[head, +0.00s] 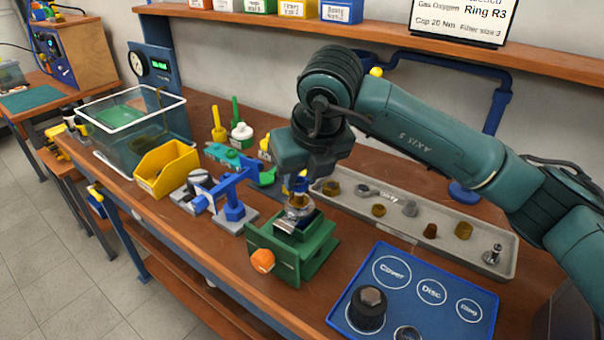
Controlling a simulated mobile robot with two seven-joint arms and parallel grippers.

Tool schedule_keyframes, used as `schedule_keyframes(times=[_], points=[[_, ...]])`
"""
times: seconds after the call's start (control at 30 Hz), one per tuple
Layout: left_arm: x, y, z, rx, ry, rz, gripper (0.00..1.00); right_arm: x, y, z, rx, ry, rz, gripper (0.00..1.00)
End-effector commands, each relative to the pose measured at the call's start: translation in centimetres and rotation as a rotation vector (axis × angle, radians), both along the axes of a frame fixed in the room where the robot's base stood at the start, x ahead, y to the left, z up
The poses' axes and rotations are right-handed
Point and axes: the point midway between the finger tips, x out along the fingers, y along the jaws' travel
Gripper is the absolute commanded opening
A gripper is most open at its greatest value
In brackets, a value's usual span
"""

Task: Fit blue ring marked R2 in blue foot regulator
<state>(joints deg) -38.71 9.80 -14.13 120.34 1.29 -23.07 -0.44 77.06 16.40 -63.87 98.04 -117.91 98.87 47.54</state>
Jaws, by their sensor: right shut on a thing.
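My right gripper (303,168) reaches in from the right and points down over the green vise (292,250). It is shut on a small part; a brass-coloured piece (299,201) shows just under its fingers. A metallic body sits in the vise jaws directly below; I cannot tell whether the two touch. A bit of blue (295,183) shows beside the fingers, partly hidden by them. I cannot make out a ring marked R2 or clearly identify a blue foot regulator. My left gripper is out of view.
A grey tray (345,205) with several brass and metal parts lies behind. A blue mat (440,300) marked Cover, Disc and Ring holds a dark knob-like part (367,308). A blue stand (233,200), yellow bin (167,168) and clear tank (135,125) stand left. A card (468,18) reads Ring R3.

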Motion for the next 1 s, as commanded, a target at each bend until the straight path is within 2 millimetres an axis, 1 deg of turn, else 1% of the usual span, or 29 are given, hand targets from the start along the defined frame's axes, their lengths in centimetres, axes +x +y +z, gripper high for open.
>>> schedule_keyframes(times=[0.47,1.0], points=[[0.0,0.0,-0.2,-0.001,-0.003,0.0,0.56,0.0,0.0,-0.1,0.0,0.0,-0.001,0.05],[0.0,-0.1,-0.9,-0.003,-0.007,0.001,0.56,0.0,0.0,-1.1,0.0,-0.001,-0.001,0.05]])
